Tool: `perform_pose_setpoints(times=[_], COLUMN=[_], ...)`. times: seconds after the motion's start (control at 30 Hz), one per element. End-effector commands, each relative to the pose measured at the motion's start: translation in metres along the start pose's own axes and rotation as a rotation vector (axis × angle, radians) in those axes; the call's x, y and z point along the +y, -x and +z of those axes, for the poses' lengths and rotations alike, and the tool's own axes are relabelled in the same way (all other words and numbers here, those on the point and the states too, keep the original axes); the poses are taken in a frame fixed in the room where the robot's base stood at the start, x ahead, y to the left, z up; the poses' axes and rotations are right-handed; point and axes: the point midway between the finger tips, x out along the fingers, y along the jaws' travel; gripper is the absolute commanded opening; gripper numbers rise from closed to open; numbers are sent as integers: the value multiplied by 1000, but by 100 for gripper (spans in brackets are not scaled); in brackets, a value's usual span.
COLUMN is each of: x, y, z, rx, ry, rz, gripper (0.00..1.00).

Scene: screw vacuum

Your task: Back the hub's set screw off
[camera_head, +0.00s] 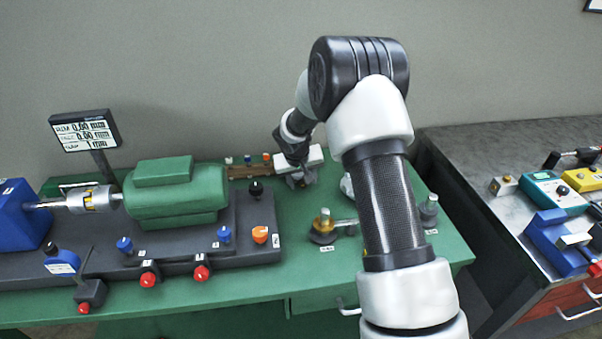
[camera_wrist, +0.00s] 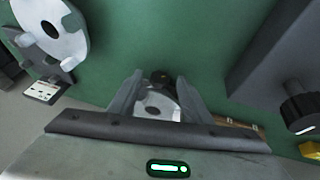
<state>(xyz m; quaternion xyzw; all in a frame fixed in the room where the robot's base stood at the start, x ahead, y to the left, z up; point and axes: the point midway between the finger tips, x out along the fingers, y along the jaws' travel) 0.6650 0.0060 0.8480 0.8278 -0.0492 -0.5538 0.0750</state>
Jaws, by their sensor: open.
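The silver coupling hub (camera_head: 95,198) with an orange middle sits on the shaft between the blue block (camera_head: 22,215) and the green motor (camera_head: 175,190). Its set screw is too small to make out. My gripper (camera_head: 300,181) is at the back middle of the green bench, well right of the motor and away from the hub. In the wrist view my gripper (camera_wrist: 160,92) is open. Between or just beyond its fingers shows a pale metal piece (camera_wrist: 158,104) with a dark top; I cannot tell whether they touch it. The hub is out of the wrist view.
A wooden rack (camera_head: 248,171) with small coloured-top tools stands at the back. A black knob (camera_head: 256,189) and orange knob (camera_head: 260,234) sit on the motor's dark base. A dial readout (camera_head: 85,131) rises behind the hub.

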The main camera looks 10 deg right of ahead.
Motion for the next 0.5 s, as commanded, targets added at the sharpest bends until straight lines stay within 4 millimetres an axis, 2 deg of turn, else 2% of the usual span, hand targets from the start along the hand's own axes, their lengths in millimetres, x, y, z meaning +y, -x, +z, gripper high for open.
perform_pose_setpoints(times=[0.17, 0.5], x=[0, 0], y=[27, 111], z=[-2, -2], rx=[4, 4], ry=[0, 0], rz=[0, -1], gripper=[44, 44])
